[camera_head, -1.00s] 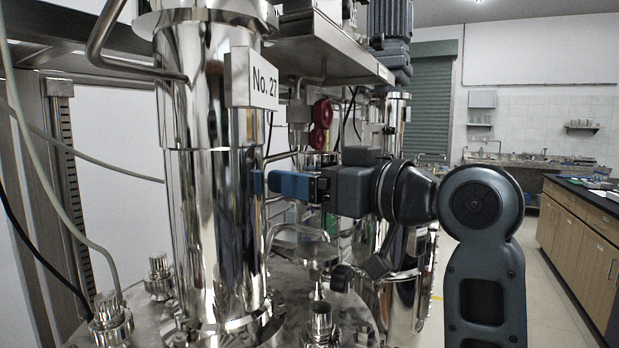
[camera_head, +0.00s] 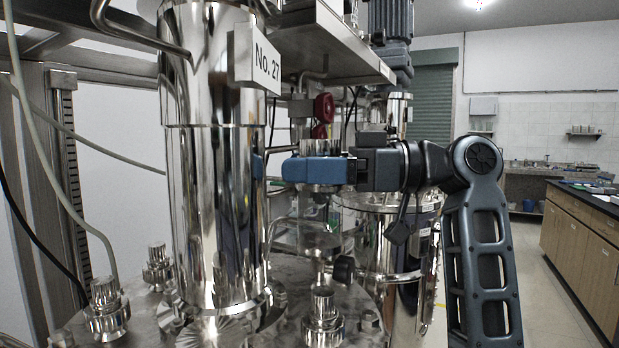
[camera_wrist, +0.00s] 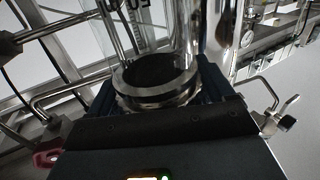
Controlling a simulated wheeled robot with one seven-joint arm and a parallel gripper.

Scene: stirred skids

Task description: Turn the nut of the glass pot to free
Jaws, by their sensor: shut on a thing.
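The glass pot (camera_wrist: 160,30) is a clear cylinder with dark scale marks, seen at the top of the wrist view. Its nut (camera_wrist: 155,90) is a shiny metal ring around the pot's lower end, and the ring also shows in the head view (camera_head: 321,147). My gripper (camera_head: 300,169) comes from the right, level, with blue fingers. In the wrist view its fingers (camera_wrist: 156,82) lie on both sides of the nut, shut on it. The exact contact faces are hidden. The glass is hard to make out in the head view.
A tall shiny steel column (camera_head: 215,190) marked No. 27 stands close left of my gripper. A red round part (camera_head: 324,107) and a steel shelf (camera_head: 330,45) are behind and above. Metal fittings (camera_head: 322,315) stand below on the steel lid. Open floor lies right.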

